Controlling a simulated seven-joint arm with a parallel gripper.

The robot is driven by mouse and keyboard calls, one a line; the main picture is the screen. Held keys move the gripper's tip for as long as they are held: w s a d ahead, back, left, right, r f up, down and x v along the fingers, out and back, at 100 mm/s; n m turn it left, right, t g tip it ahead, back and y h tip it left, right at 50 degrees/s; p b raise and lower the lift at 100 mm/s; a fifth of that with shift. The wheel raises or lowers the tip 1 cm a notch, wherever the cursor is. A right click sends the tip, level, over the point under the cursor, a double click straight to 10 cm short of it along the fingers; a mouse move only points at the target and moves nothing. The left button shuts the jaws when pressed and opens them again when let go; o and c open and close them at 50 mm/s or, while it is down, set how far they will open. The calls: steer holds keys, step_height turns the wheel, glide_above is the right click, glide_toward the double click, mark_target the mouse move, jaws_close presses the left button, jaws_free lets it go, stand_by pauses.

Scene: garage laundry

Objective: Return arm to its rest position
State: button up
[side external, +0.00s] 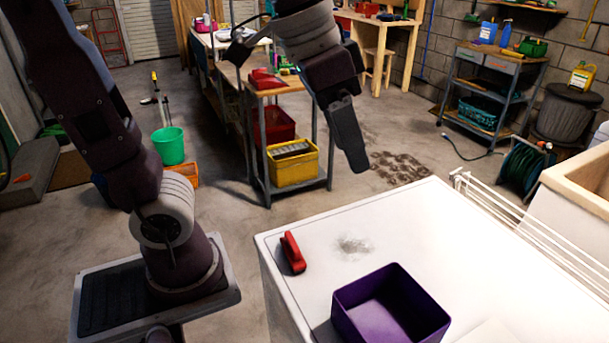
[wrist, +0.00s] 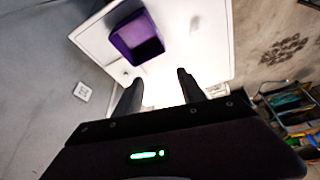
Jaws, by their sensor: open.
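My gripper (side external: 357,162) hangs in the air, tilted downward, above and behind the far edge of the white worktop (side external: 470,240). In the side view its fingers overlap, so the gap does not show. In the wrist view my gripper (wrist: 158,78) has its two fingers spread apart with nothing between them. A purple bin (side external: 345,322) stands on the worktop near its front and looks empty; it also shows in the wrist view (wrist: 137,37). A red brush-like object (side external: 292,252) lies on the worktop near its left edge, apart from the bin.
A grey smudge (side external: 354,245) marks the worktop. A shelf unit with a yellow crate (side external: 293,165) stands behind my gripper. White drying rails (side external: 530,225) run along the worktop's right side. A green bucket (side external: 168,146) stands on the floor at left. Open floor lies around the worktop.

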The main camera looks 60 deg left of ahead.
steer(key=s+a+f+n+t+y, duration=0.1)
steer(key=s+a+f+n, duration=0.1)
steer(key=s+f, duration=0.3)
steer(key=s+a, duration=0.1)
steer(key=s, duration=0.3)
steer(key=shift+s+a+f+n+t, duration=0.2)
steer(key=shift+s+a+n+t, duration=0.1)
steer(key=shift+s+n, duration=0.1)
